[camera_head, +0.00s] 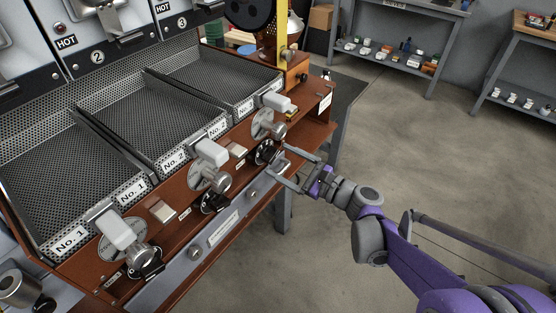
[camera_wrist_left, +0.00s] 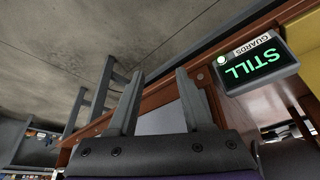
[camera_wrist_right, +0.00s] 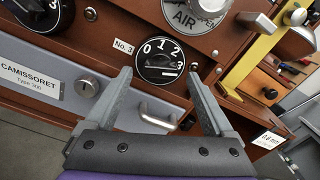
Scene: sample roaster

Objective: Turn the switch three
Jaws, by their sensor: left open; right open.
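Switch three is a round black dial marked 0 to 3. In the right wrist view, the dial (camera_wrist_right: 160,54) sits on the wooden panel beside a "No. 3" label (camera_wrist_right: 124,47). Its setting is hard to read. In the head view, the dial (camera_head: 264,152) is at the right end of the panel, partly behind a finger. My right gripper (camera_head: 279,163) is open in front of it, with the fingertips on either side of the dial in the right wrist view (camera_wrist_right: 158,75). I cannot tell if they touch. My left gripper (camera_wrist_left: 160,75) is open and empty, seen only in the left wrist view.
Another black dial (camera_wrist_right: 40,12) and a metal knob (camera_wrist_right: 87,84) are left of the dial; a metal handle (camera_wrist_right: 157,114) is below. The AIR knob (camera_wrist_right: 197,10) is above. A lit STILL sign (camera_wrist_left: 257,66) is near my left gripper. Open floor (camera_head: 400,140) lies to the right.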

